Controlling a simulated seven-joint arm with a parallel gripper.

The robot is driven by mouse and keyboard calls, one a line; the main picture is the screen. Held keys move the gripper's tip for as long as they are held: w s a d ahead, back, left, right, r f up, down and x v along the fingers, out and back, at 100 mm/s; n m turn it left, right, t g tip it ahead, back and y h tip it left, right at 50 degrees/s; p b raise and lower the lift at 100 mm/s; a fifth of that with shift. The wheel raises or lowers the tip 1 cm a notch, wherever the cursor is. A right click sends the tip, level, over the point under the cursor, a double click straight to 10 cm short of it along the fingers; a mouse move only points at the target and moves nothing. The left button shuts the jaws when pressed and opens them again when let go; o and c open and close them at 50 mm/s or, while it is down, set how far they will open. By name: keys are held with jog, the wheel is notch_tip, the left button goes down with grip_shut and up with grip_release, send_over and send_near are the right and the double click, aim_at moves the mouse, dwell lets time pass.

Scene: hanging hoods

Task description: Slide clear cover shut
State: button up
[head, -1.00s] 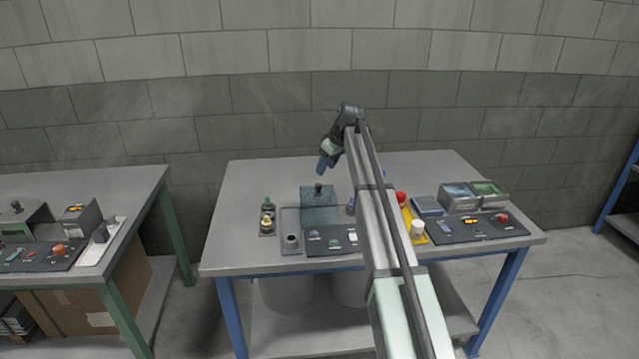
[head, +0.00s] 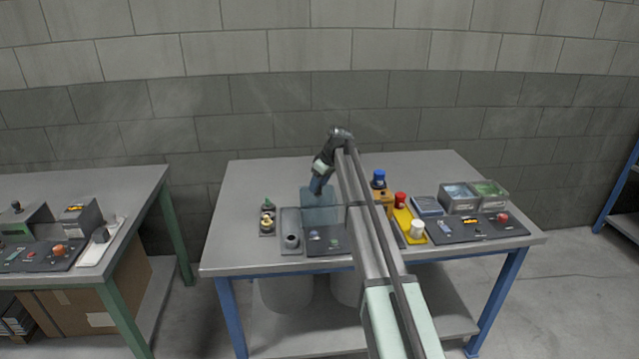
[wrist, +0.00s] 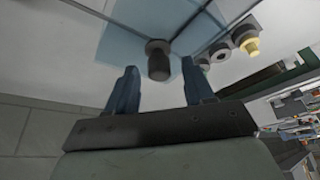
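The clear cover (head: 319,214) is a bluish see-through sheet at the back of a dark control panel (head: 326,246) on the middle table. The panel's front part, with its small controls, is uncovered. The cover also shows in the wrist view (wrist: 130,50), with a dark round knob (wrist: 157,61) standing on it. My gripper (head: 317,190) is over the cover and hides the knob in the head view. In the wrist view my gripper (wrist: 159,68) is open, with a blue finger on each side of the knob and gaps between. I cannot tell whether the fingers touch the cover.
Left of the panel are a grey tray with a round post (head: 291,241) and a block of small knobs (head: 267,219). To the right stand an orange box with a blue knob (head: 380,180), a yellow tray (head: 405,228) and clear-lidded boxes (head: 460,193). The table's back left is clear.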

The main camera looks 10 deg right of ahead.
grip_shut()
dwell(0.4)
jog(key=d, duration=1.3)
jog(key=shift+d, duration=0.1)
jog(key=shift+c, duration=1)
grip_release()
jog(key=shift+o, duration=1.2)
jog(key=v, duration=1.3)
jog(key=shift+r, duration=0.4)
